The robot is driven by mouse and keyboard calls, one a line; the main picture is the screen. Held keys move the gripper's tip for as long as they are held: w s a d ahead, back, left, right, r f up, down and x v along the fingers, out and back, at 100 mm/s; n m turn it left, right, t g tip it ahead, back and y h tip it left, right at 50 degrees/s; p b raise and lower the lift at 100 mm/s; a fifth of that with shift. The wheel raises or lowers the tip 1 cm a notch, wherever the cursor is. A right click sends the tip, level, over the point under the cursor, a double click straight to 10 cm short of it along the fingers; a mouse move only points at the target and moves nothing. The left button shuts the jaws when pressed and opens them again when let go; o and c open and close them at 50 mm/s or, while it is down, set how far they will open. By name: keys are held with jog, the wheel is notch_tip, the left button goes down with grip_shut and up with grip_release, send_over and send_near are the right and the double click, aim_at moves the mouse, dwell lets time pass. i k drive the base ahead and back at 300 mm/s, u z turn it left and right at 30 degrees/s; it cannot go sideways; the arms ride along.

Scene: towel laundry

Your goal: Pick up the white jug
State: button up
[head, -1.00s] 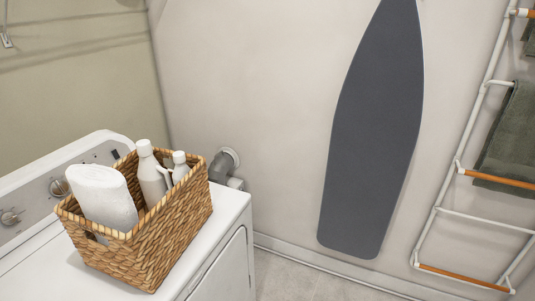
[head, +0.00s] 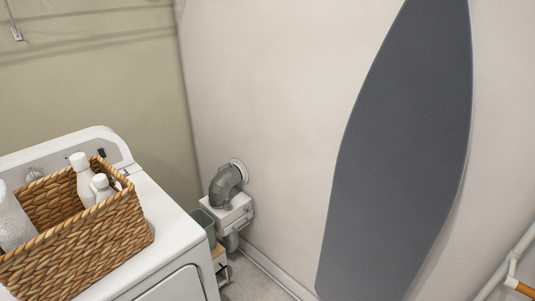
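Two white bottles with white caps stand in the wicker basket (head: 110,225) on top of the white machine (head: 165,225). The taller bottle (head: 85,184) is behind and left of the shorter one (head: 101,187). Either could be the white jug; I cannot tell which from this view. Their lower parts are hidden by the basket's front wall. A rolled white towel (head: 12,222) is at the basket's left end, cut by the picture edge. My gripper is not in view.
The machine's raised control panel (head: 70,147) runs behind the basket. A grey duct elbow (head: 226,186) on a white box and a green bin (head: 204,224) stand right of the machine. A dark ironing board (head: 400,150) hangs on the wall.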

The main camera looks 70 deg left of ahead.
aim_at(87, 192)
jog(key=u, duration=2)
jog(key=k, duration=0.1)
jog(key=u, duration=1.8)
jog(key=i, duration=1)
jog(key=u, duration=0.2)
jog(key=k, duration=0.9)
jog(key=z, duration=0.15)
jog(key=i, duration=0.65)
